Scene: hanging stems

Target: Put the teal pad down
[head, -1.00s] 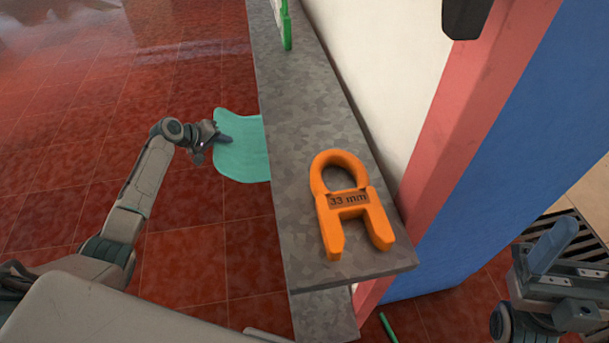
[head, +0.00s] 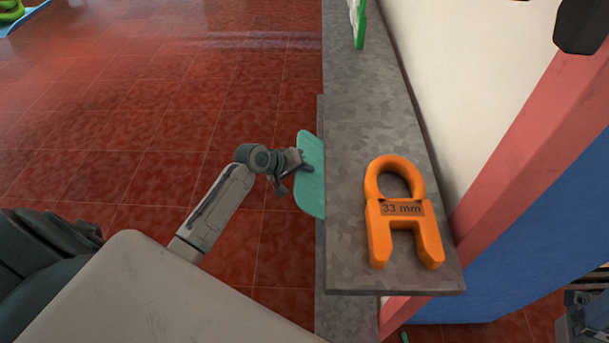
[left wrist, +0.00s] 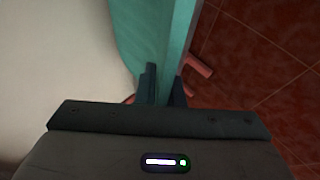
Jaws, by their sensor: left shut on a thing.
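The teal pad (head: 310,194) is a thin sheet with rounded corners, beside the left edge of the grey shelf; the upper board hides part of it. My left gripper (head: 304,168) is shut on the pad. In the left wrist view, the pad (left wrist: 140,35) runs up between and past the fingers (left wrist: 164,88), one finger on each side. I cannot tell whether the pad touches the shelf.
An orange shackle-shaped piece marked 33 mm (head: 402,236) lies on the grey upper board (head: 375,110). A lower board (head: 350,312) shows beneath. A green-edged white item (head: 359,25) stands farther back.

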